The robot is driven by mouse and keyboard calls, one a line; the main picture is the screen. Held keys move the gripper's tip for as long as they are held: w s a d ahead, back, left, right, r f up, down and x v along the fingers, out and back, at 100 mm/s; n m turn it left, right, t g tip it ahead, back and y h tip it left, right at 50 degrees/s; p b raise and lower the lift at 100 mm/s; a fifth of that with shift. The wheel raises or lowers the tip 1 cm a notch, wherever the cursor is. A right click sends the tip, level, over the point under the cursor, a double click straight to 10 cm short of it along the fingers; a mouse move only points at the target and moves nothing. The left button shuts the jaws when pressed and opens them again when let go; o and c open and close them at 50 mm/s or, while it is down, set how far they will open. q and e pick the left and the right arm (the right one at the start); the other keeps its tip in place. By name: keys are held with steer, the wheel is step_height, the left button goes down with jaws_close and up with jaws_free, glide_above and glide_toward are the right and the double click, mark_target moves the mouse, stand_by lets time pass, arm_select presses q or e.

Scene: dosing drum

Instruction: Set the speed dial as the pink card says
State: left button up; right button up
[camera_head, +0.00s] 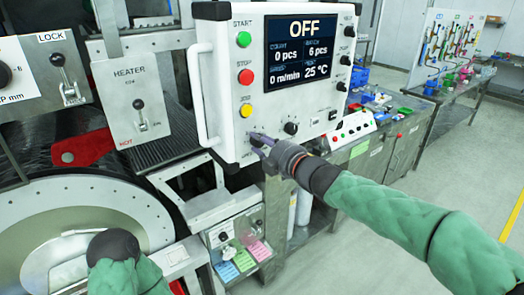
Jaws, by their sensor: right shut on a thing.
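The white control panel (224,62) stands in the middle; its screen (300,52) reads OFF, with 0 m/min and 25 °C. My right gripper (257,138) is at the panel's lower left face, shut on a small dial there that its fingers mostly hide. I cannot read the dial's setting or label. The pink card (259,251) lies at the right of the small card holder below the panel; its writing is too small to read. My left arm shows at the bottom left, but its gripper is not visible.
A black knob (290,128) sits just right of my right gripper. Green (244,39), red (245,77) and yellow (246,111) buttons line the panel's left. A white handle (195,92) sticks out at its left edge. A blue card (226,271) lies beside the pink one.

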steer(key=shift+f+n+b, duration=0.2)
steer(key=shift+n+b, duration=0.7)
steer(key=shift+n, duration=0.5)
steer(key=o, duration=1.2)
steer(key=shift+w, duration=0.1)
steer(key=shift+c, duration=0.2)
steer(key=shift+r, duration=0.1)
steer(key=shift+s+d+r, duration=0.1)
steer(key=shift+s+d, duration=0.05)
steer(key=shift+s, duration=0.1)
steer(key=v, duration=1.1)
steer(key=shift+s, duration=0.25)
